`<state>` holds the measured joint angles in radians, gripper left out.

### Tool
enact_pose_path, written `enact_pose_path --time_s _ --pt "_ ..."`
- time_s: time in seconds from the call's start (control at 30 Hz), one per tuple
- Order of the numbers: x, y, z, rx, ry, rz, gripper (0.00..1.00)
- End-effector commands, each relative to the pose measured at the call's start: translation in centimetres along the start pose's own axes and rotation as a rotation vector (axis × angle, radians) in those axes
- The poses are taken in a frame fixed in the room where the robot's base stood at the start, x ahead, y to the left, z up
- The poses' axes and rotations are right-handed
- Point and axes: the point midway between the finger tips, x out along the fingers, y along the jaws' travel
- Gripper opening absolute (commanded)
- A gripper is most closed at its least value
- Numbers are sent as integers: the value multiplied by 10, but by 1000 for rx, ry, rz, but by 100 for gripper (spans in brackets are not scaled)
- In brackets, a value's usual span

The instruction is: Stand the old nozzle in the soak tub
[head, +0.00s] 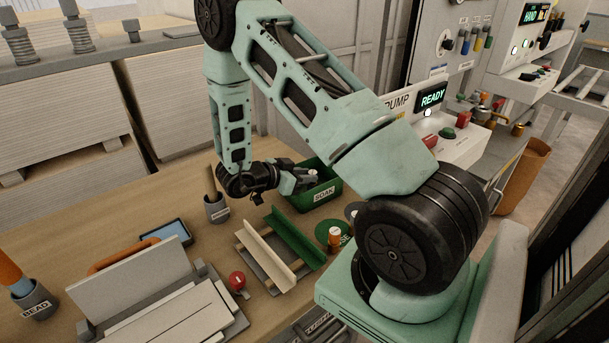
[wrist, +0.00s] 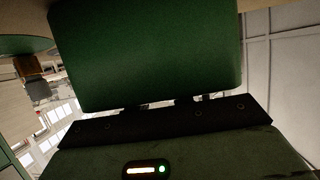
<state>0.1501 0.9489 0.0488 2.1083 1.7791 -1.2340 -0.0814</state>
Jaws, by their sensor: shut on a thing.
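The green soak tub (head: 318,196), labelled SOAK, stands on the far right part of the wooden bench. My gripper (head: 306,179) reaches in from the left, low over the tub's opening. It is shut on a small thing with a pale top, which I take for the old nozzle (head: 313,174). The nozzle's lower part is hidden, so I cannot tell whether it touches the tub floor or stands upright. In the wrist view a large green surface, seemingly the tub (wrist: 150,50), fills the middle and hides the fingertips and the nozzle.
In front of the tub are a green rail (head: 300,238) and a cream rail (head: 266,248). An orange jar (head: 334,238) stands on a green disc. A grey cup (head: 216,209) stands left of my gripper. A red knob (head: 238,281) is nearer. Pump panel (head: 440,140) stands behind right.

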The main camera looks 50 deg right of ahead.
Motion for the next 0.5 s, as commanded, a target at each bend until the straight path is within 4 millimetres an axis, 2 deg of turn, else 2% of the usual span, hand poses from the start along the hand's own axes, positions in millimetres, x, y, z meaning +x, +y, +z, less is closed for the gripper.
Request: enact_pose_path --time_s 0.37,0.4,0.47,0.5 --pt "2 0 4 0 0 0 0" --pt "2 0 4 0 0 -1 29" --pt "2 0 4 0 0 -1 45" --pt "2 0 4 0 0 -1 45"
